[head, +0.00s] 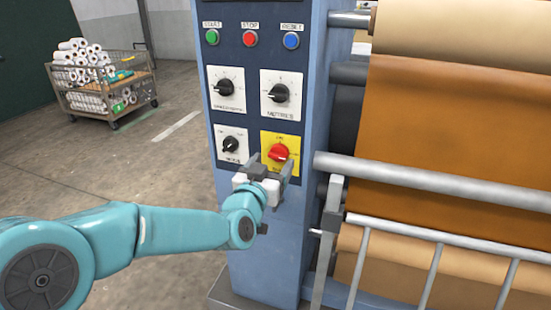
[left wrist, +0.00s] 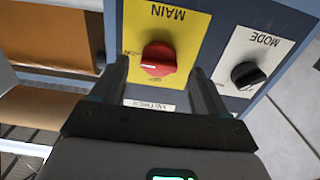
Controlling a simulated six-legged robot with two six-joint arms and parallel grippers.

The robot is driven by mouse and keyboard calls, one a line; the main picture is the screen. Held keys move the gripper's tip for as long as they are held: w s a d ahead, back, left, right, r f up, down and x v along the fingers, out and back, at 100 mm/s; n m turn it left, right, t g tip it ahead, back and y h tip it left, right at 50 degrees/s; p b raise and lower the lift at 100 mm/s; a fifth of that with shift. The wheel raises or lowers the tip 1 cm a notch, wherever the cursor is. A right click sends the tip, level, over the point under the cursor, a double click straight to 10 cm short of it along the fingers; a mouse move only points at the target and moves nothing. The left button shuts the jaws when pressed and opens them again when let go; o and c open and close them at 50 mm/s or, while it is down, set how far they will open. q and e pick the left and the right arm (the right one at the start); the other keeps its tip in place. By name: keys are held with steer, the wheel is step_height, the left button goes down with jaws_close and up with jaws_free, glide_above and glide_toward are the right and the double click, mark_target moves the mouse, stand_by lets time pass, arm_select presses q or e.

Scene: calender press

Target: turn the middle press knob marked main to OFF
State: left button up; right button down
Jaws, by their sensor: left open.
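The red main knob (head: 279,153) sits on a yellow plate (head: 292,140) at the lower right of the blue press panel. In the left wrist view the red knob (left wrist: 159,58) shows upside down under the word MAIN. Its white mark points to the picture's left, towards a small label that looks like ON. My left gripper (head: 272,166) is open just in front of the plate, below the knob in the head view. In the wrist view its fingers stand on either side of the knob, and contact cannot be told. My right gripper is out of view.
A black mode knob (head: 231,144) is left of the yellow plate. Two black knobs (head: 226,87) (head: 279,92) are above, then green, red and blue buttons (head: 250,38). Rollers and a rail (head: 430,183) stand right. A cart (head: 100,95) is at the back left.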

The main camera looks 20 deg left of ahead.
mark_target(278, 154)
arm_select(q)
steer(key=shift+w+d, duration=0.1)
steer(key=shift+w, duration=1.25)
steer(key=c, duration=1.1)
steer(key=shift+o, duration=0.3)
steer(key=shift+f+n+b, duration=0.15)
steer(key=shift+n+b, duration=0.45)
steer(key=shift+b, duration=0.2)
steer(key=n+b, duration=0.4)
steer(key=shift+b, duration=0.3)
steer(key=n+b, duration=0.3)
steer(key=shift+d+n, duration=0.1)
steer(key=shift+n, duration=0.2)
steer(key=n+b, duration=0.3)
steer(key=n, duration=0.2)
steer(key=shift+r+n+b, duration=0.2)
steer(key=shift+n+b, duration=0.8)
steer(key=shift+n, duration=1)
